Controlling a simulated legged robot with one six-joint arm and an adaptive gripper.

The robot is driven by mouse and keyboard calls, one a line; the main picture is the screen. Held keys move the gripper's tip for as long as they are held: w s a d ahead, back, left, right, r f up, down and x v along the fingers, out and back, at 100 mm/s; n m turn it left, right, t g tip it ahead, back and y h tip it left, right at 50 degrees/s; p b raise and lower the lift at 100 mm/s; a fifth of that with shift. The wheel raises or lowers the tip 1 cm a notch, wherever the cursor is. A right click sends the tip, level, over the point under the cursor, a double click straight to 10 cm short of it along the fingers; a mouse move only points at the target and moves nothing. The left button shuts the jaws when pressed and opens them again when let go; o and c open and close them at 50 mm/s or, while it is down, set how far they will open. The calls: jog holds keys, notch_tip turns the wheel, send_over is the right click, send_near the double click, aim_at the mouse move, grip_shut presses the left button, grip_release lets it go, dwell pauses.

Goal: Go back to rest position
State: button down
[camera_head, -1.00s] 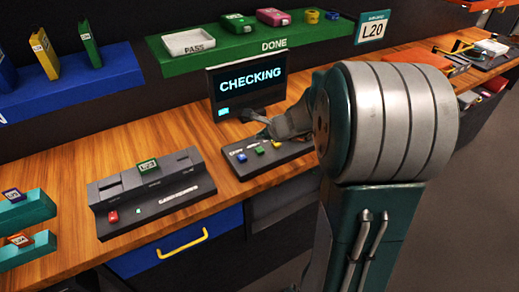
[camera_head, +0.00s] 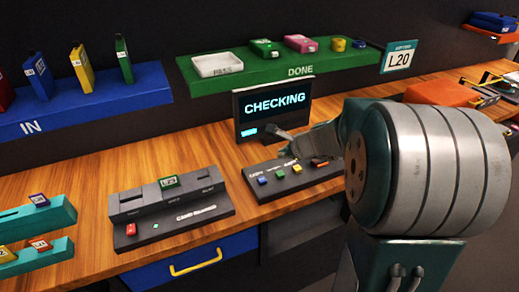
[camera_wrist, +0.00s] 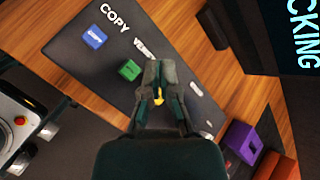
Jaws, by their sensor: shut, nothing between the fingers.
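My gripper (camera_head: 276,138) is shut and empty. It hovers over the black button panel (camera_head: 318,187), in front of the monitor (camera_head: 272,110) that reads CHECKING. In the wrist view my gripper (camera_wrist: 157,82) points down at the panel (camera_wrist: 112,60), and its fingers partly cover a yellow button (camera_wrist: 159,97). A blue button (camera_wrist: 94,37) and a green button (camera_wrist: 130,70) show uncovered to the left. In the head view the blue button (camera_head: 263,181), green button (camera_head: 279,173) and yellow button (camera_head: 297,169) sit in a row. A gap shows between fingers and panel.
A green DONE shelf (camera_head: 290,68) and a blue IN shelf (camera_head: 100,105) run above. Teal racks (camera_head: 35,220) stand at left. An orange object (camera_head: 441,93) lies at right.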

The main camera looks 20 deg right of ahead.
jog(key=s+a+r+n+g, duration=0.2)
jog(key=s+a+r+n, duration=0.2)
jog(key=s+a+n, duration=0.4)
jog(key=s+a+r+n+g, duration=0.1)
jog(key=s+a+r+n, duration=0.2)
jog(key=s+a+n, duration=0.5)
jog(key=s+d+n+h, duration=0.1)
jog(key=s+n+h, duration=0.1)
jog(key=s+n, duration=0.6)
jog(key=shift+s+r, duration=0.2)
jog(key=shift+s, duration=0.35)
